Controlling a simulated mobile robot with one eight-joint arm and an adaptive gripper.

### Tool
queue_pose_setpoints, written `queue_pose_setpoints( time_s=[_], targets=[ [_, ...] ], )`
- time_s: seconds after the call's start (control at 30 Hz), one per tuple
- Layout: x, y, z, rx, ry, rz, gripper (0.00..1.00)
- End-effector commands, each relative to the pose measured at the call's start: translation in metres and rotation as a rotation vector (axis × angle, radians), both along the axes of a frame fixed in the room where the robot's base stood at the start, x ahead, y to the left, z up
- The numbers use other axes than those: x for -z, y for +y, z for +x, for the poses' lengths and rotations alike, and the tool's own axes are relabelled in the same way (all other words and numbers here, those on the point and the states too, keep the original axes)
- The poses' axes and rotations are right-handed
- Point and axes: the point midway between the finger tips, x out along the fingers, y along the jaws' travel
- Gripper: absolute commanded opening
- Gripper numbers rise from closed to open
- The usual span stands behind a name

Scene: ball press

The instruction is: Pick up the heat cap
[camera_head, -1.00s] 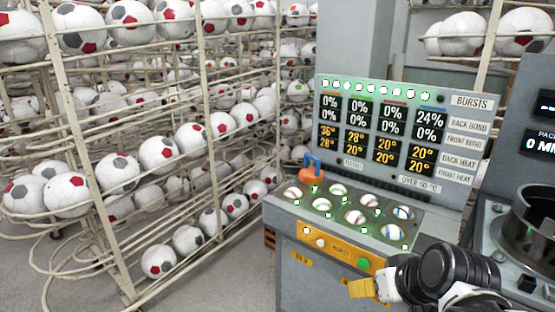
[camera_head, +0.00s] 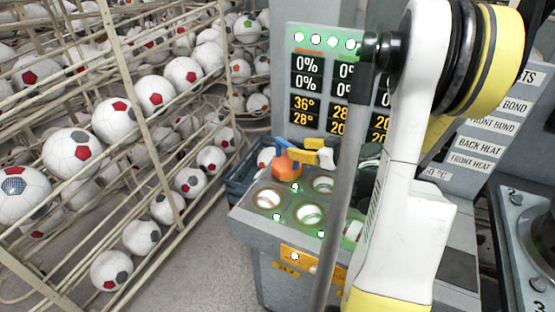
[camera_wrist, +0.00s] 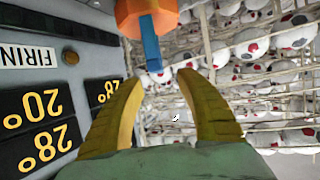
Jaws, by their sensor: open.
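The heat cap is an orange body (camera_head: 287,166) with a blue handle (camera_head: 278,147), standing at the back left of the sloped panel (camera_head: 243,219). In the wrist view the orange body (camera_wrist: 137,14) is at the top edge, partly cut off, with the blue handle (camera_wrist: 151,45) pointing toward my fingers. My gripper (camera_head: 307,150) is open beside the cap, its yellow fingers to the right of the handle. In the wrist view my gripper (camera_wrist: 160,78) has its fingertips spread, with the handle just beyond them and nothing between them.
The panel has several round sockets with balls (camera_head: 309,215) and green glow. A display board (camera_head: 306,130) stands close behind. A blue crate (camera_head: 240,180) lies left of the panel, and ball racks (camera_head: 150,120) fill the left. My arm hides the panel's right part.

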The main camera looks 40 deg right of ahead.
Motion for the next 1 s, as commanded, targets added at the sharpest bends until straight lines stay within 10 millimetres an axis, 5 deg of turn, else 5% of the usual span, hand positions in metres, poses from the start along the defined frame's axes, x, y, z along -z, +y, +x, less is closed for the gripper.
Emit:
queue_pose_setpoints(
  time_s=[0.57, 0.8, 0.97, 1.0],
  targets=[
    [0.029, -0.004, 0.061, -0.003, 0.001, 0.001, 0.43],
    [0.028, -0.005, 0.065, 0.000, 0.002, 0.001, 0.43],
    [0.028, -0.004, 0.064, 0.000, 0.002, 0.001, 0.00],
    [0.028, -0.004, 0.064, 0.000, 0.002, 0.001, 0.00]
  ],
)
